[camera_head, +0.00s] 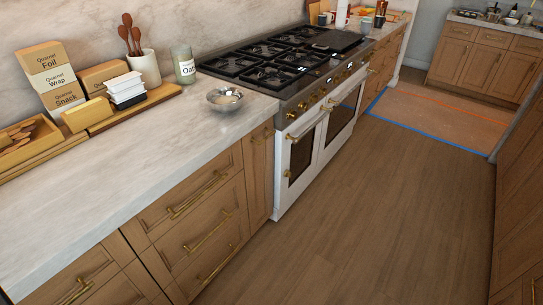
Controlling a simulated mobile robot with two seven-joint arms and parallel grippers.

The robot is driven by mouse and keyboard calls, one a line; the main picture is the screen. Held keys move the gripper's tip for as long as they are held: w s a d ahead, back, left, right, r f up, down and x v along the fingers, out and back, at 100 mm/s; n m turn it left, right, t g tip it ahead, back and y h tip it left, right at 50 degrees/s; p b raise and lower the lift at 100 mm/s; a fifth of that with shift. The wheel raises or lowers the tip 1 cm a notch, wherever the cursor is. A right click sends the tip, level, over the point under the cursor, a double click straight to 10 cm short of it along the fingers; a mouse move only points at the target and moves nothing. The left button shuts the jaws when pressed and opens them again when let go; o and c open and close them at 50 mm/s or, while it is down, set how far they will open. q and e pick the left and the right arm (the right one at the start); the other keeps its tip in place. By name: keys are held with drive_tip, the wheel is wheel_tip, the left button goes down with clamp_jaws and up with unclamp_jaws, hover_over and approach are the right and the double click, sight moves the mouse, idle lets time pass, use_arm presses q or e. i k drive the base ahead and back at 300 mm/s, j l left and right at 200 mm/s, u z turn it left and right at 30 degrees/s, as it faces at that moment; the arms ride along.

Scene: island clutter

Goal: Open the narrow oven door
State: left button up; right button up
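The range (305,110) is white with a black gas cooktop and stands along the counter in the middle of the view. It has two oven doors side by side on its front. The narrow oven door (301,160) is the nearer one, with a dark window and a brass handle (307,127) across its top; it looks closed. The wider oven door (343,113) is beyond it, with its own brass handle (351,87), and also looks closed. Several brass knobs line the front panel above the doors. Neither of my grippers is in view.
Wooden drawers (195,215) with brass handles stand left of the range. On the marble counter (120,170) are a metal bowl (225,99), an oats jar (184,66), a utensil crock (145,68) and boxes. The wood floor (370,210) before the range is clear; cabinets (520,200) bound it at right.

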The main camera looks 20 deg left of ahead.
sight(297, 146)
drive_tip(key=i+l+u, duration=0.1)
drive_tip(key=u, duration=0.35)
drive_tip(key=i+l+u, duration=0.15)
drive_tip(key=u, duration=0.25)
drive_tip(key=i+l+u, duration=0.2)
drive_tip(key=u, duration=0.25)
drive_tip(key=i+l+u, duration=0.1)
drive_tip(key=u, duration=0.3)
drive_tip(key=i+l+u, duration=0.15)
drive_tip(key=l+u, duration=0.25)
drive_tip(key=l, duration=0.7)
drive_tip(key=l+u, duration=0.4)
drive_tip(key=l, duration=0.7)
